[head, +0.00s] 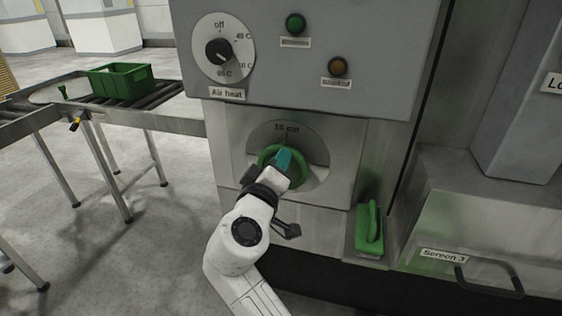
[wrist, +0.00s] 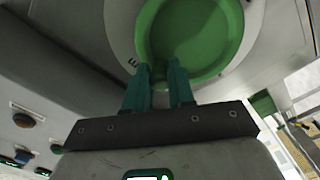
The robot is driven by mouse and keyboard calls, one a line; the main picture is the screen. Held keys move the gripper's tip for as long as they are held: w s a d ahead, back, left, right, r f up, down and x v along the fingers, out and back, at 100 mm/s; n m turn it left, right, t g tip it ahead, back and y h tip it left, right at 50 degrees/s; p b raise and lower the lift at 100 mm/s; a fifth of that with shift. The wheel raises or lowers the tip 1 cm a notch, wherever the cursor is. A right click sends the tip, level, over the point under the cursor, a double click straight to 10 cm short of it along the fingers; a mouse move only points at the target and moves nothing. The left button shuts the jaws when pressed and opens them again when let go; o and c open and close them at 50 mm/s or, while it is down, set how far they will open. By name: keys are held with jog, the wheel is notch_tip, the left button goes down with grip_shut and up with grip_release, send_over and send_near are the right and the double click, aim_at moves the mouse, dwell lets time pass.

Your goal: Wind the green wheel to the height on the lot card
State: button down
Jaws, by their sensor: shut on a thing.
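The green wheel (head: 299,177) sits on a round grey dial plate (head: 318,150) on the front of the machine. The plate reads what looks like "16 cm" at its top. In the wrist view the wheel (wrist: 195,38) is a large green disc with a raised rim. My gripper (head: 283,160) is at the wheel, and its teal fingers (wrist: 162,88) are shut on the rim. My gripper and wrist hide the lower part of the wheel in the head view. I see no lot card that I can read.
Above is a panel with an "Air heat" knob (head: 219,52), a green lamp (head: 295,23) and an amber lamp (head: 338,67). A green-handled tool (head: 371,228) is at the lower right, beside a "Screen 3" drawer (head: 480,262). A green crate (head: 120,80) stands on a roller conveyor at left.

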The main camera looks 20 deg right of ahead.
jog(key=shift+w+a, duration=0.1)
jog(key=shift+a, duration=0.15)
jog(key=c, duration=1.2)
grip_release()
jog(key=shift+o, duration=1.2)
jog(key=shift+d, duration=0.1)
jog(key=b+v, duration=0.2)
jog(key=v, duration=0.9)
jog(key=shift+f, duration=0.1)
